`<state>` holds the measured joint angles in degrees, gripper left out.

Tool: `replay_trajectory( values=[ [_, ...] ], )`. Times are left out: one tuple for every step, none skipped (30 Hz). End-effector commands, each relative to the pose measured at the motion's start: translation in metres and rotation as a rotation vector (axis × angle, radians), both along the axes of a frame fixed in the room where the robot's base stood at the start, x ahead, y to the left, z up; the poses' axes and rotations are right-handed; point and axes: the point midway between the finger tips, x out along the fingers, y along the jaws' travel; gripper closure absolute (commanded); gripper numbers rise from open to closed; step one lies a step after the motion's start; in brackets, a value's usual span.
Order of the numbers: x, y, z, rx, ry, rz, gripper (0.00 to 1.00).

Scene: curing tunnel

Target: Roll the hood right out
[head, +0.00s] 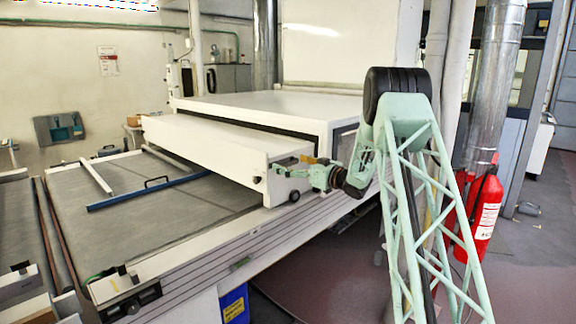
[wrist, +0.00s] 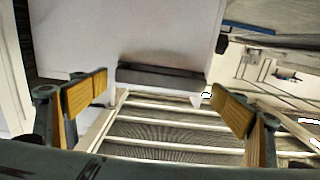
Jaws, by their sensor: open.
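The hood (head: 205,155) looks to be the long white box jutting from the larger white housing over the grey bed. It has small dark rollers on its near end. My gripper (head: 306,168) is at that near end, with its yellowish finger pads close to the white face. In the wrist view my gripper (wrist: 157,88) is open, a pad at each side. A dark bar (wrist: 158,77), perhaps a handle, shows on a white face between the pads. Nothing is clasped; whether a pad touches the bar I cannot tell.
The white housing (head: 270,105) stands behind the hood. A blue bar (head: 148,192) and a white bar (head: 97,177) lie across the bed (head: 120,235) to the left. A red fire extinguisher (head: 484,215) stands right of my arm. Pale rails (wrist: 180,138) show below the fingers.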

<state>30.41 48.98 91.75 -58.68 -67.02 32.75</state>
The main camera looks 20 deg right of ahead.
Motion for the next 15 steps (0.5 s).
replay_trajectory(
  values=[
    [0.0028,0.0019,-0.0005,0.0,0.0,0.001,0.09],
    [0.004,0.0024,-0.0005,0.0,0.0,0.001,0.09],
    [0.0053,0.0029,-0.0004,0.0,0.0,0.001,0.09],
    [0.0061,0.0031,-0.0004,0.0,0.0,0.001,0.09],
    [0.0065,0.0033,-0.0003,0.0,0.0,0.0,0.09],
    [0.0071,0.0034,-0.0002,0.0,0.001,0.0,0.09],
    [0.0074,0.0034,-0.0002,0.0,0.001,0.0,0.09],
    [0.0075,0.0035,-0.0002,0.0,0.001,0.0,0.09],
    [0.0076,0.0034,-0.0002,0.0,0.001,0.0,0.09],
    [0.0075,0.0035,-0.0002,0.0,0.001,0.0,0.09],
    [0.0075,0.0034,-0.0001,0.0,0.001,0.0,0.09],
    [0.0075,0.0034,-0.0001,0.0,0.001,0.0,0.09],
    [0.0075,0.0034,-0.0002,0.0,0.001,0.0,0.09],
    [0.0075,0.0034,-0.0002,0.0,0.001,0.0,0.09],
    [0.0074,0.0033,-0.0002,0.0,0.001,0.0,0.11]
  ],
)
